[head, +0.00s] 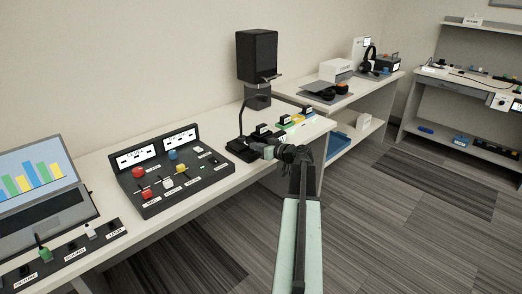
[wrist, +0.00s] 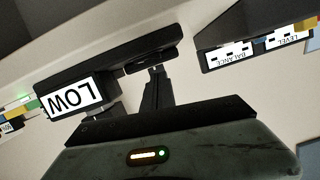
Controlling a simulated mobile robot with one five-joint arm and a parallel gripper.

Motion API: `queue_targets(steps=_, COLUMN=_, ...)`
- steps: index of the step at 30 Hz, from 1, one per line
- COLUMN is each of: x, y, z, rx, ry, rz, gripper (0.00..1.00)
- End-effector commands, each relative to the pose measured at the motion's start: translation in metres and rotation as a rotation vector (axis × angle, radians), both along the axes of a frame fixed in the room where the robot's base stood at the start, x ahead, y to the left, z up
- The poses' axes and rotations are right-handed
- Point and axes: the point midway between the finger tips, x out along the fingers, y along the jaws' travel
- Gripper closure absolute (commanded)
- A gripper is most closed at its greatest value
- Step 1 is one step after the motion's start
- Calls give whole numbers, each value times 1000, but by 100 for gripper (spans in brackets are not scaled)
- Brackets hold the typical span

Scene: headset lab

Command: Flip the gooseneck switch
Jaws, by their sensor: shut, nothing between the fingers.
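A thin black gooseneck (head: 243,118) rises from a dark base (head: 238,151) near the front edge of the white table in the head view. My gripper (head: 257,149) is at the right side of this base, shut and empty, close to it; the head view does not show whether they touch. In the wrist view my gripper's dark fingers (wrist: 156,92) point up at a black part, with a black block bearing an upside-down LOW label (wrist: 73,97) at left. The switch lever itself cannot be made out clearly.
A dark control panel (head: 196,183) with coloured knobs stands left of the gooseneck, and a laptop (head: 40,185) farther left. A black box-shaped device (head: 257,55) stands behind. Small coloured labelled blocks (head: 284,120) line the table to the right. Floor (head: 400,215) at right is clear.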

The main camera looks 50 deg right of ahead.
Motion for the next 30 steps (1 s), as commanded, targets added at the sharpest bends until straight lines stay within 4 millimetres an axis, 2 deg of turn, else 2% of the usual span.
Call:
queue_targets(steps=1, x=0, y=1, z=-12, rx=0, ry=0, rz=0, gripper=100)
queue_targets(steps=4, x=0, y=2, z=-16, rx=0, ry=0, rz=0, gripper=100)
queue_targets(steps=16, x=-1, y=2, z=-15, rx=-1, ry=0, rz=-1, gripper=100)
queue_targets(steps=24, x=11, y=17, z=-20, rx=-44, ry=2, rz=20, gripper=100)
queue_targets(steps=30, x=8, y=12, z=-19, rx=-43, ry=3, rz=14, gripper=100)
